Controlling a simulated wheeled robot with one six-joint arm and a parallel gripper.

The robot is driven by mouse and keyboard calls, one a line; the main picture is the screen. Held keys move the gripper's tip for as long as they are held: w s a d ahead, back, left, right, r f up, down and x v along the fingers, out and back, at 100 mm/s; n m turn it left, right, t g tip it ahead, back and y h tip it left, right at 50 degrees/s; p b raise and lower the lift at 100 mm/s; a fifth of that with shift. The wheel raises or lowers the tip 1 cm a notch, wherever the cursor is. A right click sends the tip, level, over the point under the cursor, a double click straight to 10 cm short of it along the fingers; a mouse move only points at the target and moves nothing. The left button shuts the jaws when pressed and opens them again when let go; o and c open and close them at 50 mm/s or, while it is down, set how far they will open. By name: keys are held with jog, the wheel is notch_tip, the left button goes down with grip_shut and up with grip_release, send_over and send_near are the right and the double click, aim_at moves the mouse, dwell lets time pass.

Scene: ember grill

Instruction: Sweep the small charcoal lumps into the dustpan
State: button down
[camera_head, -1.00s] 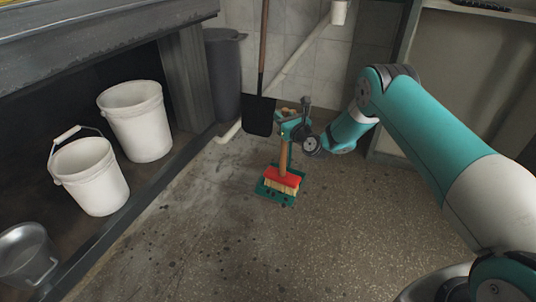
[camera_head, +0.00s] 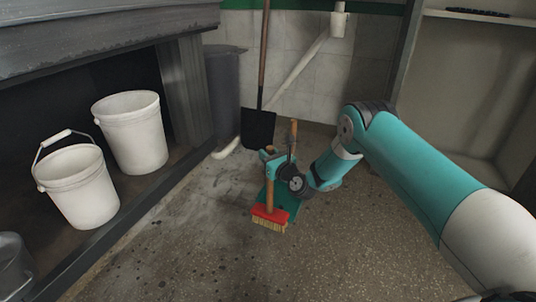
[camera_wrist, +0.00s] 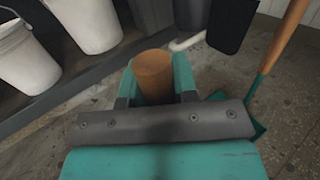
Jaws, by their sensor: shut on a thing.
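My gripper (camera_head: 270,165) is shut on the upright wooden handle of a brush, and the handle's round end shows between the fingers in the wrist view (camera_wrist: 153,76). The brush head (camera_head: 269,216) is red with pale bristles, low at the floor, in front of the green dustpan (camera_head: 287,200). The dustpan lies just behind and right of it, its wooden handle standing up, partly hidden by my gripper. Its green edge also shows at the right in the wrist view (camera_wrist: 256,131). I cannot pick out charcoal lumps for sure; dark specks on the floor may be stains.
Two white buckets (camera_head: 133,135) (camera_head: 77,188) stand on a ledge at left, with a metal pot (camera_head: 14,270) nearer. A black shovel (camera_head: 258,130) leans at the back wall beside a dark bin (camera_head: 226,95). Floor in front of the brush is open.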

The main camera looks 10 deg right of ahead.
jog(key=shift+w+d+f+b, duration=0.95)
jog(key=shift+w+d+b, duration=3.4)
jog(key=shift+w+b, duration=1.25)
notch_tip(320, 180, up, 7)
jog(key=p, duration=0.5)
jog(key=shift+p, duration=0.4)
